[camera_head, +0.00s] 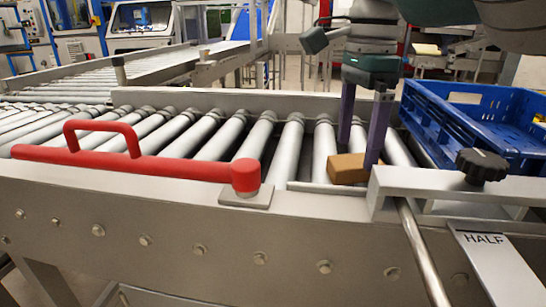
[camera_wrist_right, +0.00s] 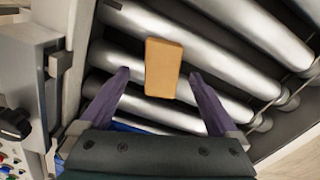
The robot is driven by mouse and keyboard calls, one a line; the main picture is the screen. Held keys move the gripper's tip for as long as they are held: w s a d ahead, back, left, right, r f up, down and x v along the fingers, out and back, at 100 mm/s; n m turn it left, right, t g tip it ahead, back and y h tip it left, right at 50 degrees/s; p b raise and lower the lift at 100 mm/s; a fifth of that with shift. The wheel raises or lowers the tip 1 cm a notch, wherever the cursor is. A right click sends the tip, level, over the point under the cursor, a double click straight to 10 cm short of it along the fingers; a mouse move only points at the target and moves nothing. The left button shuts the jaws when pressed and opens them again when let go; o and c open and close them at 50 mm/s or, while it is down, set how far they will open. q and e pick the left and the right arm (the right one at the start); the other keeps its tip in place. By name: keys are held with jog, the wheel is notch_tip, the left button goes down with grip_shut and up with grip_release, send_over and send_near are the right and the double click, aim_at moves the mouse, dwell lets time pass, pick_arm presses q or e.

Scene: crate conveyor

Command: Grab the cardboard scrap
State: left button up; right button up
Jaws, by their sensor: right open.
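The cardboard scrap (camera_head: 347,169) is a small tan-brown block lying on the conveyor rollers, near the front rail. My right gripper (camera_head: 360,150) points down over it, with one purple finger behind it and one at its right in the head view. In the right wrist view the scrap (camera_wrist_right: 163,68) lies ahead of and between the two spread fingers of the gripper (camera_wrist_right: 160,100). The jaws are open and hold nothing. Whether a finger touches the scrap cannot be told. My left gripper is not in view.
A red handle bar (camera_head: 140,168) lies along the front rail at left. A blue crate (camera_head: 490,135) stands at right, behind a metal bracket with a black knob (camera_head: 481,166) and a plate marked HALF (camera_head: 490,260). Bare rollers (camera_head: 215,140) extend left of the scrap.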

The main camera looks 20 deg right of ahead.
aim_at(355, 160)
jog(key=f, duration=0.3)
jog(key=shift+w+d+f+b, duration=0.1)
jog(key=shift+d+f+b, duration=0.1)
jog(key=shift+f+b, duration=0.1)
jog(key=shift+r, duration=0.1)
jog(key=c, duration=1.4)
jog(key=shift+r, duration=0.15)
